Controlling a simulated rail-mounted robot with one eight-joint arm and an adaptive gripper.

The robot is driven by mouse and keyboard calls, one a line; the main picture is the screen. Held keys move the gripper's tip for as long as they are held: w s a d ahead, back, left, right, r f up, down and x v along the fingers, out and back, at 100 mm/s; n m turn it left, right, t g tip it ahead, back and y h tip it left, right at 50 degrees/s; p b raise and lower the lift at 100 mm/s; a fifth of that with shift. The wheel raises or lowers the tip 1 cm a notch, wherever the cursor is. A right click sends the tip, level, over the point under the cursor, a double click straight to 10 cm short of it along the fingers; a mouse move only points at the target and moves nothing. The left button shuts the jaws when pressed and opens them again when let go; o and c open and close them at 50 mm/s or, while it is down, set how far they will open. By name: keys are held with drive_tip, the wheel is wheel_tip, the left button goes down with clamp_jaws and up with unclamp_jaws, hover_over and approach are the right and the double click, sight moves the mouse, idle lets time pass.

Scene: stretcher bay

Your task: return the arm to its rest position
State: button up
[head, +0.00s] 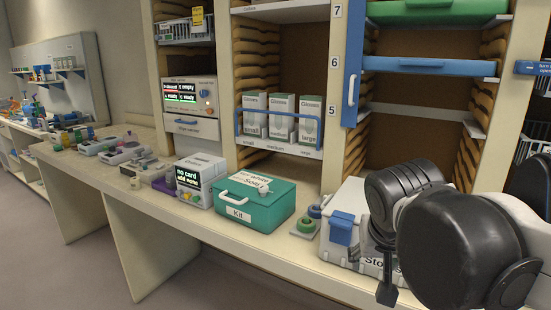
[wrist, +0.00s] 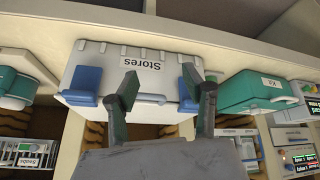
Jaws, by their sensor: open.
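My gripper (wrist: 160,88) is open, its two dark fingers spread apart with nothing visible between them. In the wrist view the fingers show in front of the grey Stores box (wrist: 100,60), which has blue latches; whether they touch it cannot be told. In the head view my arm reaches in from the right, and a finger of my gripper (head: 387,288) points down in front of the Stores box (head: 336,255). The arm hides much of that box.
A label device (head: 200,180) and trays are farther left. Shelves with glove boxes (head: 282,118) rise behind. The floor in front of the counter (head: 180,215) is clear.

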drive_tip(key=s+d+f+n+t+y, duration=0.1)
drive_tip(key=s+f, duration=0.5)
drive_tip(key=s, duration=0.2)
drive_tip(key=shift+s+n+y, duration=0.3)
drive_tip(key=shift+s+y, duration=0.05)
drive_tip(key=shift+y, duration=0.05)
idle(0.4)
